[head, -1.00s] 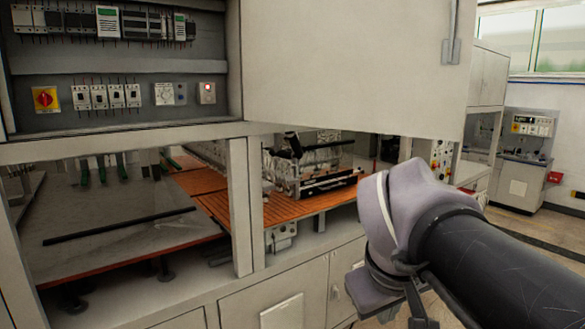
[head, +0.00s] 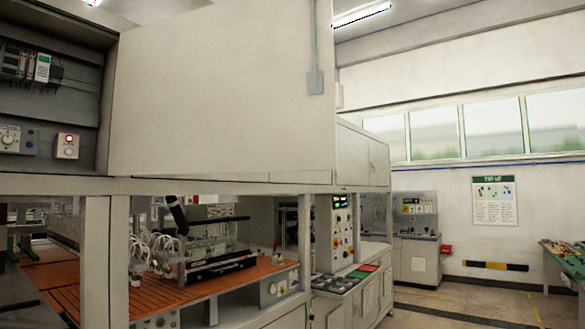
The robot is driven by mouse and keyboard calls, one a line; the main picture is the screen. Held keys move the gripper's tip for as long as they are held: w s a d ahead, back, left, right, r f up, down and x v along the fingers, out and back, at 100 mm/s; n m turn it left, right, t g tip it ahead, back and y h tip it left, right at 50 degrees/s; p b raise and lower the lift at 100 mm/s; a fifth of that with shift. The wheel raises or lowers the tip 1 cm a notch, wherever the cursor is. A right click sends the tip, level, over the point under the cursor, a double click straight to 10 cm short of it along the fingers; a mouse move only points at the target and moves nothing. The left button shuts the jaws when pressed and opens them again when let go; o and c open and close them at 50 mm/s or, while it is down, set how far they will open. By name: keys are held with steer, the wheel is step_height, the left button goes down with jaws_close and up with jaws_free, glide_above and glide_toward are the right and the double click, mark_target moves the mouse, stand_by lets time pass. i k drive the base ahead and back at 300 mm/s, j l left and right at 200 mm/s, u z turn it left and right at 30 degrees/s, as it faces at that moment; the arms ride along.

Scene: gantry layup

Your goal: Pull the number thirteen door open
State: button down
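A large plain grey cabinet door (head: 215,95) fills the upper left of the head view. It appears to stand swung out beside the electrical compartment (head: 50,80), whose switches and modules are exposed. A vertical bar handle (head: 314,70) runs along the door near its right edge. No number thirteen is legible on it, so I cannot confirm which door it is. My gripper is not in view.
Below is a bay with an orange slatted bed (head: 180,290) and machinery. A control panel (head: 341,230) and lower cabinets stand right of it. Open floor (head: 470,305) lies at right, before a green-topped table (head: 570,255) and a wall poster (head: 494,200).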

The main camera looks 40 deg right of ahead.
mark_target(225, 87)
steer(key=i+l+u, duration=0.1)
steer(key=l+u, duration=0.15)
steer(key=l, duration=0.6)
steer(key=l+u, duration=0.2)
steer(key=l, duration=0.65)
steer(key=l+u, duration=0.25)
steer(key=l, duration=0.6)
steer(key=k+l+u, duration=0.2)
steer(key=l, duration=0.65)
steer(key=i+l, duration=0.05)
steer(key=i, duration=0.05)
